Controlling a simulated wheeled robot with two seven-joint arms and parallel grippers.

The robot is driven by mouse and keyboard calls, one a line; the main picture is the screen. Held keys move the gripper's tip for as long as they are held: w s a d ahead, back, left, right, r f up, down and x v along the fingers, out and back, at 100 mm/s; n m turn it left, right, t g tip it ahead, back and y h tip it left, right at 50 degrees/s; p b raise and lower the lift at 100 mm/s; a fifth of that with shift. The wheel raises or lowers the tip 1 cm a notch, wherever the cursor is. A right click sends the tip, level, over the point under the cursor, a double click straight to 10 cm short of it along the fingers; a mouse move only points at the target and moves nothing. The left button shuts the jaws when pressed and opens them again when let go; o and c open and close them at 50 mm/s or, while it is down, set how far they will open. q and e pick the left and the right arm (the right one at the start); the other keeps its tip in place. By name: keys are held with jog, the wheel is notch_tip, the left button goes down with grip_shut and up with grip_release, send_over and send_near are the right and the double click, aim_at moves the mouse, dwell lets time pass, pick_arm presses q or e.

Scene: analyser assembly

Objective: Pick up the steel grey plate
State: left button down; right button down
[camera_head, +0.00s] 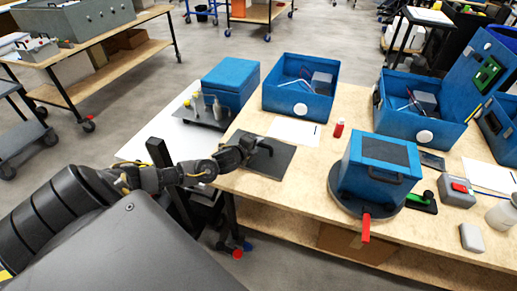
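A dark grey plate (275,165) lies flat near the left edge of the wooden table, and I take it for the steel grey plate. My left gripper (262,148) reaches in from the left and is over the plate's upper left part, partly covering it. Its fingertips are small and dark against the plate, so I cannot tell whether they touch it or are open or shut. My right gripper is not in view.
A blue housing (362,180) with a handle stands on a round dark base, a red lever (366,228) at its front. Open blue boxes (318,105) stand behind. A white sheet (296,131) and a small red bottle (339,129) lie beyond the plate. A grey block (471,237) sits front right.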

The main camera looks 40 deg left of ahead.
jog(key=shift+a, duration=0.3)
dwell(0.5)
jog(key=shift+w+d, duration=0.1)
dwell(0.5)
pick_arm(q)
jog(key=shift+w+r, duration=0.1)
jog(key=shift+r, duration=0.05)
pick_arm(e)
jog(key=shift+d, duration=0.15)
pick_arm(q)
jog(key=shift+r, duration=0.1)
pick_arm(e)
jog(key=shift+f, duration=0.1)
pick_arm(q)
jog(key=shift+a+r, duration=0.1)
jog(key=shift+r, duration=0.5)
jog(key=s+a+r+b, duration=0.2)
jog(key=s+a+r, duration=0.6)
jog(key=a+r, duration=0.2)
jog(key=shift+s+a+r, duration=0.35)
jog(key=shift+r, duration=0.45)
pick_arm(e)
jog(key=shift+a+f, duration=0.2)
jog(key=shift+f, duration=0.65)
